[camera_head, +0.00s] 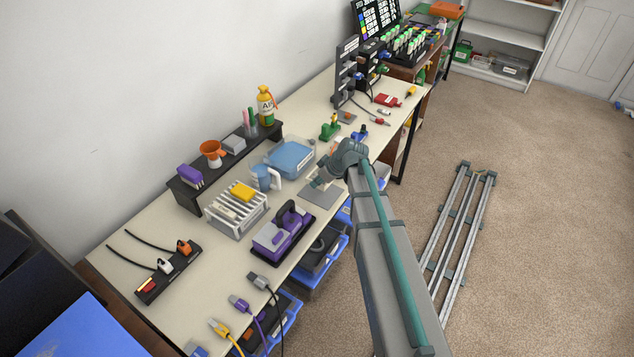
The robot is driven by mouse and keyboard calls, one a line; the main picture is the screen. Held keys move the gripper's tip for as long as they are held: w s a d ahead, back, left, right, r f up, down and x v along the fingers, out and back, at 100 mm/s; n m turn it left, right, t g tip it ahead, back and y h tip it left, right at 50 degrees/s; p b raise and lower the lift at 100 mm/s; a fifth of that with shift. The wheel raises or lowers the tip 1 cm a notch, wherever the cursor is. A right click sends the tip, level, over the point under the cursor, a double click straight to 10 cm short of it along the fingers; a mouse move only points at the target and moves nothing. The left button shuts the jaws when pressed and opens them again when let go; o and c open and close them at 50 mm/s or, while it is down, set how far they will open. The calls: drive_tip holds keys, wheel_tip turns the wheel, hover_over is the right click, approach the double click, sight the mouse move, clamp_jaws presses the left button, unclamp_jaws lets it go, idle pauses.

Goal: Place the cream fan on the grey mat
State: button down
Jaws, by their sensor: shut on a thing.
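The grey mat (322,200) lies flat on the cream workbench, right of the purple tool tray. My gripper (317,183) points down at the far left side of the mat, low over it. It is shut on what seems to be the cream fan. The fan is mostly hidden by the fingers and blends with the bench, so I cannot tell whether it touches the mat.
A blue box (290,158) and a blue mug (262,177) stand just behind and left of my gripper. The purple tool tray (283,234) lies in front left. A white rack (236,210) stands farther left. Small green and blue parts lie behind the gripper.

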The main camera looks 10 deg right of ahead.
sight(312, 197)
drive_tip(key=shift+f+b, duration=2)
drive_tip(key=shift+f, duration=0.6)
drive_tip(key=shift+f+b, duration=0.35)
drive_tip(key=shift+f, duration=0.05)
drive_tip(key=c, duration=1.2)
unclamp_jaws()
drive_tip(key=shift+r, duration=0.1)
drive_tip(key=v, duration=1.2)
